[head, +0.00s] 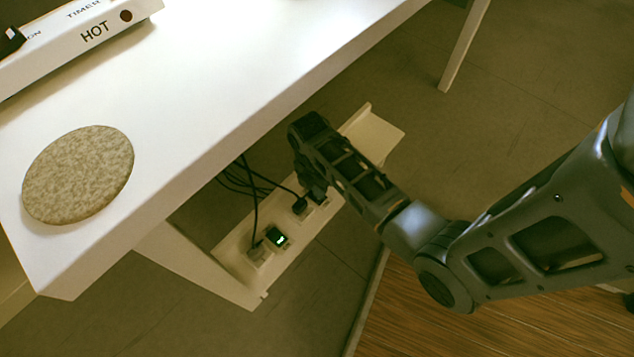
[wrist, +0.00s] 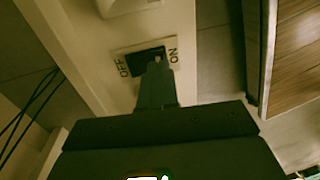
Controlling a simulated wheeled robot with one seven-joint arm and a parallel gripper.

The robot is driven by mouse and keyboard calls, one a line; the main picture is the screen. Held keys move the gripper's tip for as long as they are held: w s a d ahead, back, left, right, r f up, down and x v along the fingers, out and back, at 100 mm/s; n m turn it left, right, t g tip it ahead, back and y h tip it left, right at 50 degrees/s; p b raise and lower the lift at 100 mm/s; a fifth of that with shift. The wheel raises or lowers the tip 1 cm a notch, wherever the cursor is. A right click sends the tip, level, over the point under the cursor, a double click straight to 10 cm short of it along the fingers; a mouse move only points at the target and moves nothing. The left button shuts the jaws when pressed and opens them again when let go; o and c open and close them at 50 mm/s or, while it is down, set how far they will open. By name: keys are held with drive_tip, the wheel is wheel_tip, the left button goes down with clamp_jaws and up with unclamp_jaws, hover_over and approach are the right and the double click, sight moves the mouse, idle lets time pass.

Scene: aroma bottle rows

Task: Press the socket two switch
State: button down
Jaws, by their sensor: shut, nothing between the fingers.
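A white socket strip (head: 232,247) lies on a low shelf under the table. A switch with a green light (head: 277,237) shows at its near end. A dark switch (head: 318,195) is farther along, close under my gripper in the head view. In the wrist view a black rocker switch (wrist: 140,56) sits in a white plate marked OFF at left and ON at right. My gripper (wrist: 157,68) is shut and empty, its tips over the ON side of that switch and hiding part of it. I cannot tell whether they touch. No socket number is readable.
Plugs with black cables (head: 255,205) stand in the strip beside the switches. The white table (head: 200,90) overhangs the strip, with a round speckled mat (head: 78,174) and a white HOT/TIMER panel (head: 85,35) on it. Floor is open to the right.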

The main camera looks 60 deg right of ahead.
drive_tip(key=shift+f, duration=0.5)
drive_tip(key=shift+s, duration=0.1)
drive_tip(key=shift+s+p, duration=0.1)
drive_tip(key=shift+p, duration=0.25)
drive_tip(key=shift+f, duration=0.15)
drive_tip(key=shift+w, duration=0.2)
drive_tip(key=shift+w+d+r, duration=0.2)
drive_tip(key=shift+w, duration=0.5)
drive_tip(key=shift+r, duration=0.1)
